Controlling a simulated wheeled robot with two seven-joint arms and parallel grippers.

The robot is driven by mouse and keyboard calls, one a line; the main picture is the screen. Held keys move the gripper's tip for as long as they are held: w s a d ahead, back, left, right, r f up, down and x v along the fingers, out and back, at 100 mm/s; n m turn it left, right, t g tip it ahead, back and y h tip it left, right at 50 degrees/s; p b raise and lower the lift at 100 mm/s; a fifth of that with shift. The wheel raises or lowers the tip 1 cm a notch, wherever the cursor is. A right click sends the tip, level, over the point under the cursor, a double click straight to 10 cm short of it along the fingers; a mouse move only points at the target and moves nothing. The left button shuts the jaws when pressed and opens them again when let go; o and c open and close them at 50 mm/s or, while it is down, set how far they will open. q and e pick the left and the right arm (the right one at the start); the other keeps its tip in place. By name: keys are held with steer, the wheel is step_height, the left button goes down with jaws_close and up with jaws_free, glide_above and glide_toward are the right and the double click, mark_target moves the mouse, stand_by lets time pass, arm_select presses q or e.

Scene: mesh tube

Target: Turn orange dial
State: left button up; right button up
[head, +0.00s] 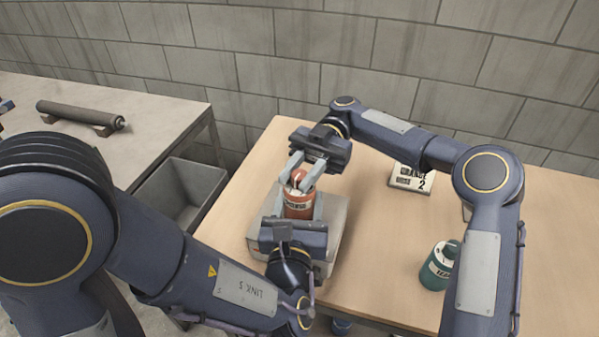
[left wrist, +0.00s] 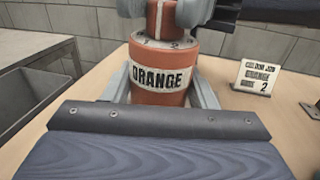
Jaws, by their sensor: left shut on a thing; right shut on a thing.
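The orange canister (head: 298,211) stands upright on a grey block (head: 335,225), with an "ORANGE" label that reads clearly in the left wrist view (left wrist: 160,97). My left gripper (head: 296,203) is shut on the canister's body, one finger on each side. My right gripper (head: 301,178) comes from behind and above and is shut on the orange dial (left wrist: 160,20) on top. A pale line marks the dial's front, above a grey ring with small numerals; a 2 seems to lie just right of the line. The fingers partly hide the dial.
A teal canister (head: 438,268) stands front right. A grey bin (head: 160,215) and a side table with a dark roller (head: 78,113) are left.

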mark_target(300, 174)
stand_by(0.5)
steer(key=o, duration=1)
steer(key=shift+r, duration=0.15)
step_height(300, 174, up, 10)
steer(key=shift+f, duration=0.1)
